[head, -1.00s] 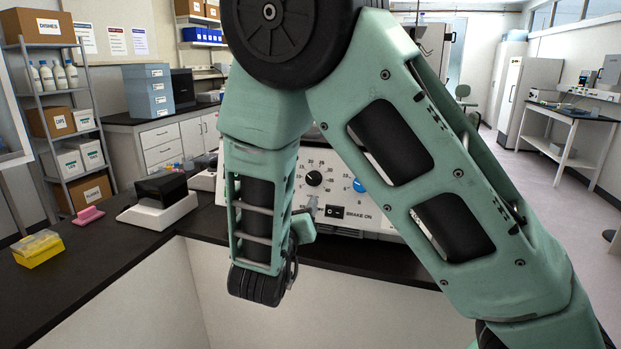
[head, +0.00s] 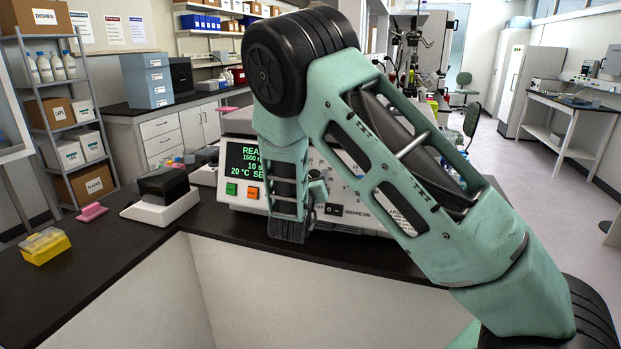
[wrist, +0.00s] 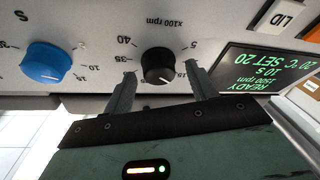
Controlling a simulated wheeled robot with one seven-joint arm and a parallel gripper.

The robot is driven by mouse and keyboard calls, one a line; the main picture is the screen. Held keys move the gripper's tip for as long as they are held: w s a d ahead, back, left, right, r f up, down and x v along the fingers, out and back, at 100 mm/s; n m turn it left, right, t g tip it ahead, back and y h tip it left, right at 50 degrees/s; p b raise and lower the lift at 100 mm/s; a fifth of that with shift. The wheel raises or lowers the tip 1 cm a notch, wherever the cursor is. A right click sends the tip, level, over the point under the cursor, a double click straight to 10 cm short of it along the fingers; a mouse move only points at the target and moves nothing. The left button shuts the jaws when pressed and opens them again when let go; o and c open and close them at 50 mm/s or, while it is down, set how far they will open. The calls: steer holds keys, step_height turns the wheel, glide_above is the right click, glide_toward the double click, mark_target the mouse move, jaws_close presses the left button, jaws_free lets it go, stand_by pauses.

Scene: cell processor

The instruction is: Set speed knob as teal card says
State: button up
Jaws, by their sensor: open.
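The black speed knob (wrist: 158,65) sits on the white machine panel, inside a scale marked x100 rpm, upside down in the wrist view. My gripper (wrist: 160,76) is open, with one finger on each side of the knob; I cannot tell if they touch it. In the head view my arm hides the knob and most of the gripper. I cannot make out a teal card.
A blue knob (wrist: 46,62) marked S is on the same panel, left in the wrist view. Green and orange buttons (head: 241,190) and a brake switch (head: 333,209) are below. A black-topped device (head: 163,190) and a yellow box (head: 45,246) stand left on the dark bench.

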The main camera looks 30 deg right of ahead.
steer(key=c, duration=1)
steer(key=shift+f+m+b, duration=0.15)
steer(key=shift+m+b, duration=0.15)
steer(key=shift+b, duration=0.2)
steer(key=m+g+h+b, duration=0.1)
steer(key=m+b, duration=0.2)
steer(key=m, duration=0.1)
steer(key=m+g+h+b, duration=0.1)
steer(key=m+b, duration=0.3)
steer(key=shift+w+a+g, duration=0.1)
steer(key=shift+g, duration=0.3)
steer(key=shift+m, duration=0.3)
